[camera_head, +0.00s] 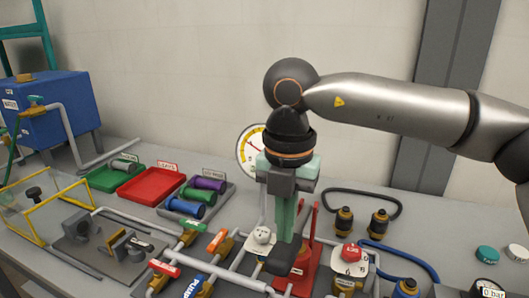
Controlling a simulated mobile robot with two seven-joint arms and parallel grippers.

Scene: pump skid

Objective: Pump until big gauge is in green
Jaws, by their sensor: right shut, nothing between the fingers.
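A red needle or mark shows on the face. The hand pump has a red frame (312,255) and a dark lever or pad (275,262) at its front. My right gripper (284,238) points straight down just above this dark part, its pale green fingers closed and empty. I cannot tell whether the fingertips touch it. My left gripper is out of view.
Pipes with coloured valve handles, including an orange one (217,240) and a red one (164,269), run left of the pump. A red tray (151,185) and a green tray (103,179) sit behind. Black and blue hoses (405,258) lie to the right.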

